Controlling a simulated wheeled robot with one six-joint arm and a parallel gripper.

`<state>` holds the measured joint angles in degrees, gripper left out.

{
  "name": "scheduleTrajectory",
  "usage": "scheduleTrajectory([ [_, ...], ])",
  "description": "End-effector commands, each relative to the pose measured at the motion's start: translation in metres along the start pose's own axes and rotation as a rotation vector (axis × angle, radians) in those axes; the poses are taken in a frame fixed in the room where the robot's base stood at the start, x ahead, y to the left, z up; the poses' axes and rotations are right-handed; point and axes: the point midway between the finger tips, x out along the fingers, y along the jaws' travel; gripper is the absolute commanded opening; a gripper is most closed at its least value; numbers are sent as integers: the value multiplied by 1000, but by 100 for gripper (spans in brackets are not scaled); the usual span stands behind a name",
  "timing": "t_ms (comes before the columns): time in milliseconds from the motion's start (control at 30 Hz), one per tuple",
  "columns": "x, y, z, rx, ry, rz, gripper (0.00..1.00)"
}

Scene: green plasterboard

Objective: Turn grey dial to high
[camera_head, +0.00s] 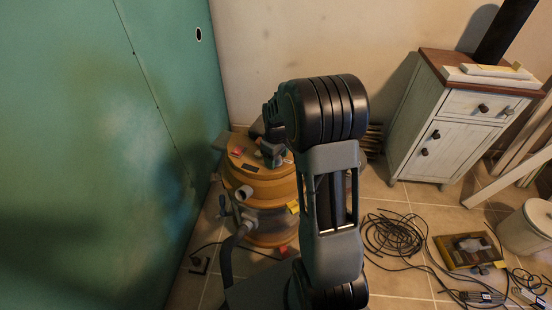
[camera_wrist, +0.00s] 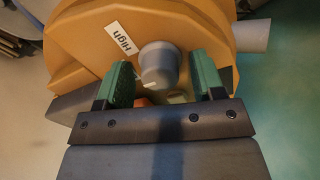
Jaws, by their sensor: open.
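The grey dial (camera_wrist: 160,66) is a round knob on the orange top of a vacuum-like machine (camera_wrist: 75,45). A white label reading "High" (camera_wrist: 124,38) is beside the dial, at its upper left in the wrist view. My gripper (camera_wrist: 163,80) is open, with one green-padded finger on each side of the dial. A gap shows between the dial and the left finger; the right finger is close to it, and I cannot tell if it touches. In the head view the orange machine (camera_head: 262,186) stands on the floor, partly hidden by my arm, and the dial cannot be made out.
A green plasterboard wall (camera_head: 90,130) stands close on the left. A white cabinet (camera_head: 440,135) is at the back right. Coiled black cable (camera_head: 393,235) and a flat yellow-and-dark package (camera_head: 470,250) lie on the tiled floor at the right. A grey hose runs from the machine.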

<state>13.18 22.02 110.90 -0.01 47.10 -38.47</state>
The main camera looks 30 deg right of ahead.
Motion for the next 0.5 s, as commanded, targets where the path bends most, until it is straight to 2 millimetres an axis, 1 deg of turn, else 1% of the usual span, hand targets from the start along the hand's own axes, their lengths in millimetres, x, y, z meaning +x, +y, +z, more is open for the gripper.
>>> scheduleTrajectory([
  [300, 2, 0, 0, 0, 0, 0, 62],
  [500, 1, 0, 0, 0, 0, 0, 43],
])
